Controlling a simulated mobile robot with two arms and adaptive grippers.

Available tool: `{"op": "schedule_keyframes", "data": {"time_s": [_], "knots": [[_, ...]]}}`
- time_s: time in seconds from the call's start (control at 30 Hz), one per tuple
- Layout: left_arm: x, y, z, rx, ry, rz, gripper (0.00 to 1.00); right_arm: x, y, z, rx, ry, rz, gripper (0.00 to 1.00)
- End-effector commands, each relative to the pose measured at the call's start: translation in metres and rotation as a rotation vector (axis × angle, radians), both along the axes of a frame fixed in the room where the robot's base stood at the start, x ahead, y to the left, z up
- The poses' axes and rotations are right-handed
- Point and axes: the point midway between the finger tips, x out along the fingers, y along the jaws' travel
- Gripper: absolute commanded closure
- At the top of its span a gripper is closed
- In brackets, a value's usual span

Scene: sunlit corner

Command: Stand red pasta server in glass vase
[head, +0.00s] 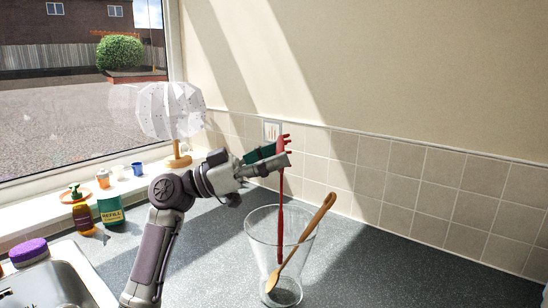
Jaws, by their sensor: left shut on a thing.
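The red pasta server (281,205) is upright, with its toothed head at the top and its thin handle pointing down. My left gripper (279,160) is shut on it near the head. The handle's lower part shows through the wall of the glass vase (257,235), and it appears to be inside the vase. The handle's lower end seems to be above the vase bottom. The clear vase stands on the dark counter and also holds a wooden spoon (318,222) leaning to the right. My right gripper is not in view.
A lamp with a white faceted shade (160,110) stands at the window sill behind my left arm. A soap bottle (84,219), a green refill pack (111,211) and small cups are at left. A sink (50,280) with a purple sponge (28,251) is front left. The counter right of the vase is clear.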

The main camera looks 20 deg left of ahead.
Motion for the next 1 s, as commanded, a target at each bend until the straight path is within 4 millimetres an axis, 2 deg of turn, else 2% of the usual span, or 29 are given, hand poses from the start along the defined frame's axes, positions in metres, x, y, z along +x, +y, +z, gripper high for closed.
{"op": "schedule_keyframes", "data": {"time_s": [0.1,0.4,0.43,0.6,1.0], "knots": [[-0.0001,0.0001,-0.0058,-0.001,-0.001,0.0,0.75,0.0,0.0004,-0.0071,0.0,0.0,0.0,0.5],[-0.0002,0.0001,-0.0056,-0.001,0.0,0.0,0.75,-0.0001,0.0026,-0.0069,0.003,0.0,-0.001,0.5],[-0.0001,0.0001,-0.0056,-0.001,0.0,0.0,0.32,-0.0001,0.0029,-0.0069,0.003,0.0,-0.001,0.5],[-0.0001,0.0,-0.0057,-0.001,0.0,0.0,0.05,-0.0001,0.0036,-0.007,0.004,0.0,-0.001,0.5],[-0.0001,-0.0001,-0.001,0.0,-0.002,0.0,0.05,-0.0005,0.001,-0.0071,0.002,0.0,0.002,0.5]]}}
